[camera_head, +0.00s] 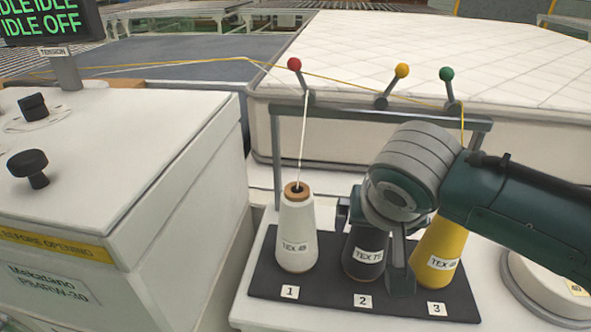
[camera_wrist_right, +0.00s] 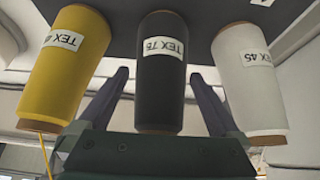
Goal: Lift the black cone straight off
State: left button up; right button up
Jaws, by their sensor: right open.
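The black cone (camera_head: 364,254), labelled TEX 75, stands at position 2 on the dark mat (camera_head: 325,300). My right gripper (camera_head: 372,255) is at the black cone and hides its upper part in the head view. In the right wrist view the black cone (camera_wrist_right: 161,75) lies between the two open fingers of the right gripper (camera_wrist_right: 160,95). A gap shows on each side, with no clear contact. A white cone (camera_head: 297,232) stands at position 1 with a thread rising from its top. A yellow cone (camera_head: 439,255) stands at position 3, partly behind my right arm. My left gripper is out of view.
A grey frame (camera_head: 275,155) stands behind the cones, with red (camera_head: 294,64), yellow (camera_head: 402,70) and green (camera_head: 446,74) ball-tipped guides carrying threads. A white machine cabinet (camera_head: 100,180) with black knobs is at left. A quilted mattress (camera_head: 480,55) lies behind.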

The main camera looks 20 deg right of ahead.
grip_shut()
dwell(0.8)
